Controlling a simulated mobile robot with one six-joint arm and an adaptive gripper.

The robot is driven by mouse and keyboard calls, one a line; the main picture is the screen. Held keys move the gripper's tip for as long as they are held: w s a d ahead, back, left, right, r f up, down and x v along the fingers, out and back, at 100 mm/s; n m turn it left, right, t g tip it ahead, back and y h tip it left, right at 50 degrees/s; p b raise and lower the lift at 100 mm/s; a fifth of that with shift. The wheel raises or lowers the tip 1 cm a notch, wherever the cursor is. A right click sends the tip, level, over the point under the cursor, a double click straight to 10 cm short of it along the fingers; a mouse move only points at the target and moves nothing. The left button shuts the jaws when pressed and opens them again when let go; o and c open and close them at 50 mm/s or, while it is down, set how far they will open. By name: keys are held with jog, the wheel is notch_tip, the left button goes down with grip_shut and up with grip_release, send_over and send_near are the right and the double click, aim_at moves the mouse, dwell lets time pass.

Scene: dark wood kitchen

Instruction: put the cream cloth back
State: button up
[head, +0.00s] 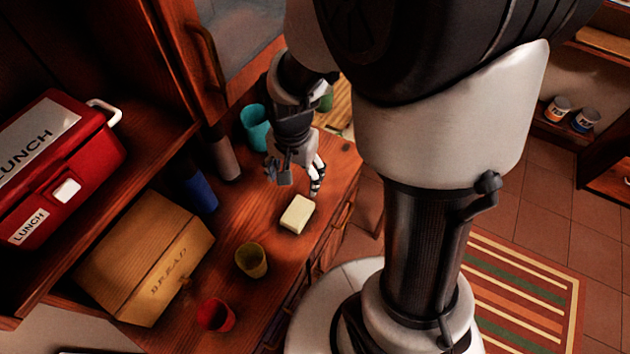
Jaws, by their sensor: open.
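A small cream block-like thing (297,214), which looks like the folded cream cloth, lies flat on the wooden counter (262,212) near its front edge. My gripper (300,185) is open and empty, with its fingers pointing down. It is just behind the cream cloth and seems a little above the counter. A gap shows between the fingers and the cloth. I cannot tell the exact height of the fingertips.
A teal cup (256,128), a grey cylinder (222,158) and a blue cylinder (200,190) stand behind. A yellow cup (251,260), a red cup (215,315) and a bread box (150,255) are to the left. A red lunch box (65,165) sits on a shelf.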

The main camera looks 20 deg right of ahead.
jog(key=s+r+n+t, duration=0.3)
jog(key=s+r+n, duration=0.6)
jog(key=s+r, duration=0.5)
notch_tip(320, 180, up, 4)
jog(key=shift+s+f+t, duration=0.2)
jog(key=shift+s+t, duration=0.05)
jog(key=shift+t, duration=0.15)
jog(key=shift+f+b, duration=0.65)
